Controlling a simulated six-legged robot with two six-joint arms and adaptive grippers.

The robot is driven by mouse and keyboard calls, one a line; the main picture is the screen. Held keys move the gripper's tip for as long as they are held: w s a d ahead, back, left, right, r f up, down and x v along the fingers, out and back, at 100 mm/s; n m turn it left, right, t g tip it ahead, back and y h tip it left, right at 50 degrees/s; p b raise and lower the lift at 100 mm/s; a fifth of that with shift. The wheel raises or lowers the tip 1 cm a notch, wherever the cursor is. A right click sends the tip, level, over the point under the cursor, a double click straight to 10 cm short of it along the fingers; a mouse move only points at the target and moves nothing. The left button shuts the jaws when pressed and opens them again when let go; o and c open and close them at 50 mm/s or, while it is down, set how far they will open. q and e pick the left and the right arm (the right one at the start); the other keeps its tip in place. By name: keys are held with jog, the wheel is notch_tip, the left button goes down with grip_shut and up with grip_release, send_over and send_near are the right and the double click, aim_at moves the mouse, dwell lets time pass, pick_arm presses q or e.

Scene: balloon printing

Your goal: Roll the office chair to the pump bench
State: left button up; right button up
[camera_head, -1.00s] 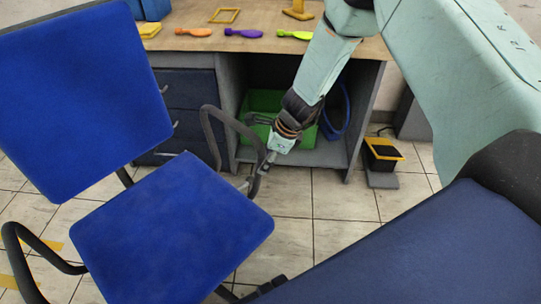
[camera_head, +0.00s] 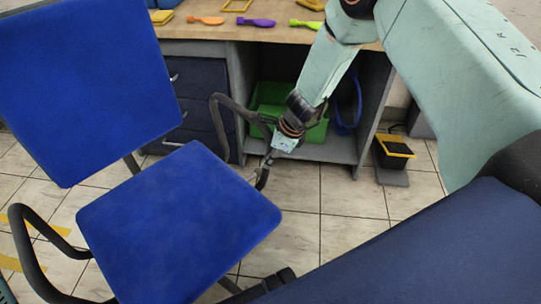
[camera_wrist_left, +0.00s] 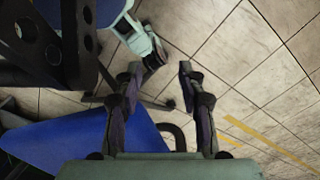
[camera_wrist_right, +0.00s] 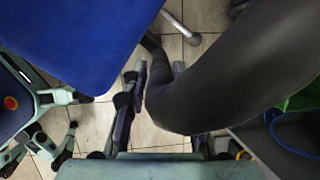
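The blue office chair (camera_head: 180,220) stands at the left, backrest on the left and black looped armrests on both sides. My right gripper (camera_head: 267,165) is at the front end of the far armrest (camera_head: 232,115). In the right wrist view the armrest (camera_wrist_right: 215,70) runs between the fingers of my right gripper (camera_wrist_right: 158,75), hiding part of one; they appear closed around it. My left gripper (camera_wrist_left: 160,75) is open and empty, above the floor near the blue seat (camera_wrist_left: 90,140); it is outside the head view. A wood-topped bench (camera_head: 290,33) stands behind the chair; I cannot tell if it is the pump bench.
A black-yellow pedal (camera_head: 394,150) is on the floor to the right. Tiled floor (camera_head: 335,200) is clear before the bench.

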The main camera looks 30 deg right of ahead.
grip_shut()
jog(key=shift+d, duration=0.1)
dwell(0.5)
